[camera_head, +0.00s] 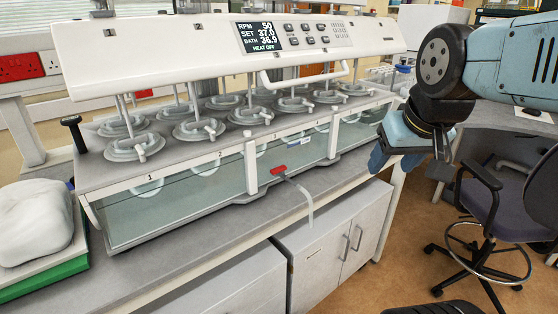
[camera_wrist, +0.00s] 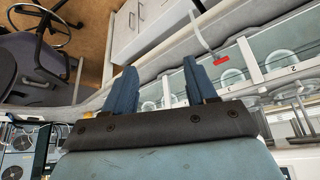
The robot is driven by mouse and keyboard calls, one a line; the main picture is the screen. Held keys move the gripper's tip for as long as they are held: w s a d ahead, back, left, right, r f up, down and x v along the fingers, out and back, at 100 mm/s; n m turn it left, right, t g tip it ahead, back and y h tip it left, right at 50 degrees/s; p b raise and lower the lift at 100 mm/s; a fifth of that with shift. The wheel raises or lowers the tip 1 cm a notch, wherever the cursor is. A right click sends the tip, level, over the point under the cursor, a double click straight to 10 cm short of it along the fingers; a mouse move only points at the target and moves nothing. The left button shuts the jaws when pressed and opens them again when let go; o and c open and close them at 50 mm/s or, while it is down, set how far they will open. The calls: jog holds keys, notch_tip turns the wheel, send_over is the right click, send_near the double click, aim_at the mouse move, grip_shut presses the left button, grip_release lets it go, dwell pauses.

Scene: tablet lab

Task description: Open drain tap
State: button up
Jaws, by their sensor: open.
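The drain tap has a red handle (camera_head: 279,170) at the lower front of the water bath (camera_head: 180,205), above the bench edge. A pale drain tube (camera_head: 304,203) hangs from it over the bench front. In the wrist view the red handle (camera_wrist: 221,60) shows beyond and to the right of my fingers. My gripper (camera_head: 380,158) is to the right of the tap, near the bath's right end, well apart from the handle. In the wrist view its two blue fingers (camera_wrist: 158,78) are spread with nothing between them.
The dissolution tester's panel (camera_head: 220,50) and lidded vessels (camera_head: 200,129) stand above the bath. Cabinets (camera_head: 340,240) are under the bench. An office chair (camera_head: 495,205) stands on the right. A white bag (camera_head: 35,222) lies at the left. The space before the tap looks clear.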

jog(key=o, duration=0.4)
jog(key=w+a+n, duration=0.1)
jog(key=w+a, duration=0.1)
jog(key=w, duration=0.2)
jog(key=w+a+n, duration=0.1)
jog(key=w+a, duration=0.2)
jog(key=w, duration=0.1)
jog(key=w+a+n+g+y, duration=0.1)
jog(key=w+a, duration=0.1)
jog(key=w, duration=0.2)
jog(key=shift+w+a+r+n, duration=0.2)
jog(key=shift+w+r+n, duration=0.05)
jog(key=shift+w+n, duration=0.05)
jog(key=n+g+y, duration=0.1)
jog(key=n, duration=0.2)
send_over(279, 168)
jog(key=s+d, duration=0.3)
jog(key=s, duration=0.1)
notch_tip(279, 168, down, 4)
jog(key=shift+y, duration=0.3)
jog(key=x, duration=1.3)
